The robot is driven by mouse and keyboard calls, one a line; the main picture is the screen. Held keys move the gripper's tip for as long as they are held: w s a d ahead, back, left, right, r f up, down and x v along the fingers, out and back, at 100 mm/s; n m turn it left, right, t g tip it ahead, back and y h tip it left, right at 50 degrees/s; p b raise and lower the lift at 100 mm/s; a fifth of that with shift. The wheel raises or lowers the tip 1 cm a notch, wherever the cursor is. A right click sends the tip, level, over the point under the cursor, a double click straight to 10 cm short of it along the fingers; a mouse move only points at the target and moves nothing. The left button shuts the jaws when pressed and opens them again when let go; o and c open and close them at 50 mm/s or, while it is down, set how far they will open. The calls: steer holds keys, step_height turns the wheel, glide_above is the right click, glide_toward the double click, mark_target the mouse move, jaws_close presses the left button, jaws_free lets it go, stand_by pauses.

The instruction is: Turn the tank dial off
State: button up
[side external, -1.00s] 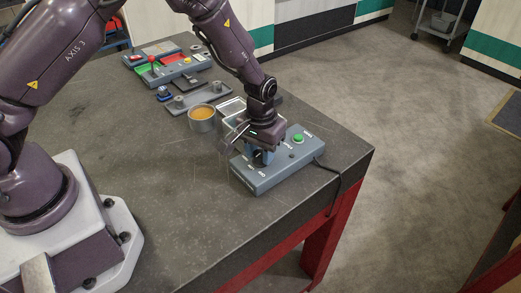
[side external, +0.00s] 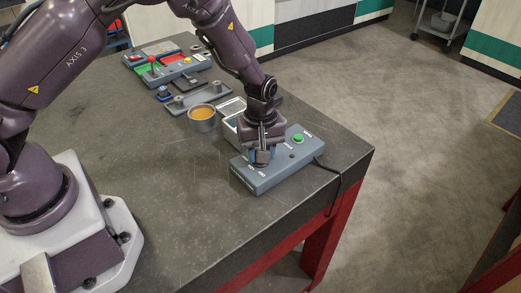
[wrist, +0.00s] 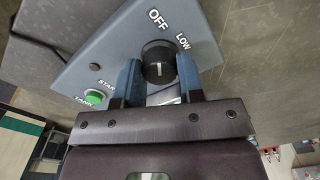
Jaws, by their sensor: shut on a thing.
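The tank dial (wrist: 158,53) is a round black knob with a short white line, on the blue-grey control box (side external: 285,170). In the wrist view the words OFF and LOW are printed beside it. The white line shows on the knob's near side, but which mark it belongs to is hard to tell. My gripper (wrist: 160,68) has its two blue fingers on either side of the knob, shut on it. In the side view my gripper (side external: 262,157) points down over the box's near left end and hides the dial.
A green button (side external: 298,139) is on the same box, with a cable (side external: 335,180) at its right end. A cup of orange contents (side external: 202,114) and a pale tray (side external: 231,106) stand behind. The table's front left is clear.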

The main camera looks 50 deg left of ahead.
steer(key=shift+n, duration=0.4)
steer(key=o, duration=0.9)
steer(key=shift+r, duration=0.15)
step_height(320, 180, up, 13)
steer(key=shift+f, duration=0.15)
